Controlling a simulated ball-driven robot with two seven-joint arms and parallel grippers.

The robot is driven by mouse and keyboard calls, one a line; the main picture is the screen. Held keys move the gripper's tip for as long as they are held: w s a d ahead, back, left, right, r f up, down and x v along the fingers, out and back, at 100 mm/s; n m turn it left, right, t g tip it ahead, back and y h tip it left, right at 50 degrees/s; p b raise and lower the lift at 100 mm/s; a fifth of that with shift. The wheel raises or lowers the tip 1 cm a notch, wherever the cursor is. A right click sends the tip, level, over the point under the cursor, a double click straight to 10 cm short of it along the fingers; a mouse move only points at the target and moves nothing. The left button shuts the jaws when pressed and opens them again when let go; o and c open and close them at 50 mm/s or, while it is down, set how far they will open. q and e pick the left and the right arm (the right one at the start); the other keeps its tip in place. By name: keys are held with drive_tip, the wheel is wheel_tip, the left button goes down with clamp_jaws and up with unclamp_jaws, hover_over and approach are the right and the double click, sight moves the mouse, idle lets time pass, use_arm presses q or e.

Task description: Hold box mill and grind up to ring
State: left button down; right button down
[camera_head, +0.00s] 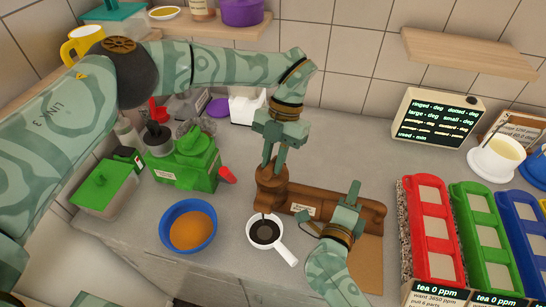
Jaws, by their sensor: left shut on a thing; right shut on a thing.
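A brown wooden mill (305,201), which I take to be the box mill, lies on the grey worktop in the centre. It has a raised part at its left end and a small pale label on its side. My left gripper (268,167) comes down from above and is shut on the raised left part. My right gripper (350,196) comes up from the bottom and is shut on the mill's right part. The fingers hide some of the contact at both places. I cannot make out the ring.
A white handled cup (282,252) with dark contents stands just in front of the mill. A blue bowl (166,222), a green machine (181,172) and a green-lidded box (103,187) are to the left. Red (433,263), green and blue racks stand right. A lit sign (437,117) stands behind.

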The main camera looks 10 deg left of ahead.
use_arm(q)
drive_tip(key=m+t+y, duration=0.1)
drive_tip(key=m, duration=0.3)
drive_tip(key=shift+d+m, duration=0.1)
drive_tip(key=shift+m, duration=0.2)
drive_tip(key=shift+s+m+t+y, duration=0.1)
drive_tip(key=shift+m+t+y, duration=0.3)
drive_tip(key=shift+m, duration=0.7)
drive_tip(key=shift+s+m+t+y, duration=0.1)
drive_tip(key=shift+m+t+y, duration=0.25)
drive_tip(key=shift+m, duration=0.75)
drive_tip(key=c, duration=1.3)
unclamp_jaws()
drive_tip(key=v, duration=1.2)
drive_tip(key=shift+d, duration=0.15)
drive_tip(key=shift+w, duration=0.1)
